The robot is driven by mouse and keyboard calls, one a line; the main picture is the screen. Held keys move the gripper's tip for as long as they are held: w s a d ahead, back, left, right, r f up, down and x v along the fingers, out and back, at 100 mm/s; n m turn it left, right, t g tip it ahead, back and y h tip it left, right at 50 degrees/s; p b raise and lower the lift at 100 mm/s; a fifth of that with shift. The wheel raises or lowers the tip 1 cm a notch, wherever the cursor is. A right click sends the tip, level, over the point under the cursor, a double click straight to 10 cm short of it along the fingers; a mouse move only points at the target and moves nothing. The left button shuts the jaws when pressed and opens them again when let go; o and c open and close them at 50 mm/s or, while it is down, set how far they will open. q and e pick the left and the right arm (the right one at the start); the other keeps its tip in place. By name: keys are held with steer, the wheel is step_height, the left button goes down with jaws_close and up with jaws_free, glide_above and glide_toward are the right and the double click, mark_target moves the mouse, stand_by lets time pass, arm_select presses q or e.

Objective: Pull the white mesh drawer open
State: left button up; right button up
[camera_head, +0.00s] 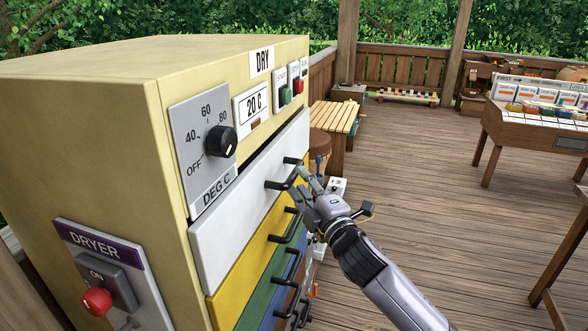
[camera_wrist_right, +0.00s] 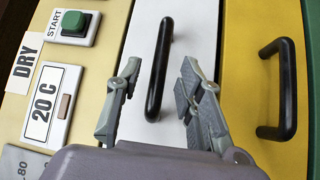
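The white drawer's plain front (camera_head: 222,238) is the top one in the cream dryer cabinet (camera_head: 95,150). It sits close against the cabinet; no mesh shows. Its black bar handle (camera_head: 278,185) sticks out towards the right; in the right wrist view the handle (camera_wrist_right: 156,75) stands upright against the white front (camera_wrist_right: 190,40). My right gripper (camera_head: 305,182) is at the handle. In the right wrist view its fingers (camera_wrist_right: 160,85) are open on either side of the handle, with gaps showing. My left gripper is not in view.
Yellow (camera_head: 230,295), green, blue and brown drawers with similar black handles lie below. The yellow drawer's handle (camera_wrist_right: 288,90) is close beside my gripper. A temperature knob (camera_head: 221,141) and start button (camera_head: 285,95) are above. Open wooden floor (camera_head: 430,180) lies to the right.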

mark_target(294, 170)
steer(key=shift+p+x, duration=0.35)
steer(key=shift+x, duration=1.8)
steer(key=shift+c, duration=0.4)
jaws_close()
